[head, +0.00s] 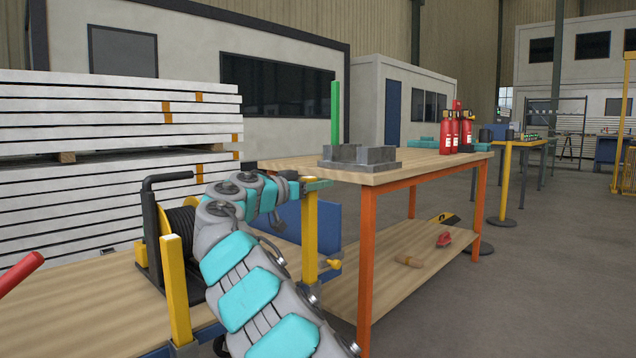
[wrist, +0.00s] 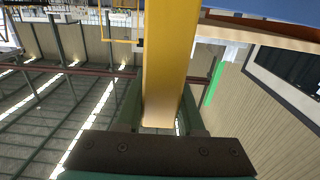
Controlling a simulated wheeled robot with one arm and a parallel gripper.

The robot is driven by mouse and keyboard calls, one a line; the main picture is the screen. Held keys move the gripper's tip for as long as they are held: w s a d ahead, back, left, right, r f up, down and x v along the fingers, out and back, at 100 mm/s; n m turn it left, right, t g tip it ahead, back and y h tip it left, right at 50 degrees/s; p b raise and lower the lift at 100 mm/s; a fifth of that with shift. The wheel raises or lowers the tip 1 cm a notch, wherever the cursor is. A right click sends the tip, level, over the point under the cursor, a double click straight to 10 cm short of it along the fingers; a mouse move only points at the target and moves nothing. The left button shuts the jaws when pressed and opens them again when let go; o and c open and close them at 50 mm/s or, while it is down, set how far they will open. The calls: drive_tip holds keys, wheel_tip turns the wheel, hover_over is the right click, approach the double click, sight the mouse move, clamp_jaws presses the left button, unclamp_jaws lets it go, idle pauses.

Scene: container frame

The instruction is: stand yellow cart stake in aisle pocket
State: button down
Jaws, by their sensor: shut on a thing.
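The yellow stake (head: 310,238) is upright at the right end of the wooden-decked cart (head: 105,300). My gripper (head: 312,184) is shut on it near its top. In the wrist view the stake (wrist: 168,60) runs between my fingers (wrist: 160,112). A grey pocket block (head: 360,158) sits on the orange-legged workbench (head: 425,169), right of and beyond my gripper. A green stake (head: 335,112) stands upright at its left side and also shows in the wrist view (wrist: 212,82). The pocket openings are hidden.
Another yellow stake (head: 177,290) stands at the cart's near edge. A cable reel (head: 180,225) and a blue panel (head: 325,226) are beside my arm. Red extinguishers (head: 455,132) stand at the bench's far end.

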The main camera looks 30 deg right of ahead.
wheel_tip(320, 180, down, 6)
drive_tip(key=shift+f, duration=0.15)
idle(2.4)
drive_tip(key=shift+c, duration=2.2)
unclamp_jaws()
drive_tip(key=s+a+r, duration=0.2)
drive_tip(key=s, duration=0.5)
drive_tip(key=s+a+r, duration=0.3)
drive_tip(key=s, duration=0.5)
drive_tip(key=shift+s, duration=0.15)
drive_tip(key=shift+d+p, duration=0.1)
drive_tip(key=shift+p, duration=0.2)
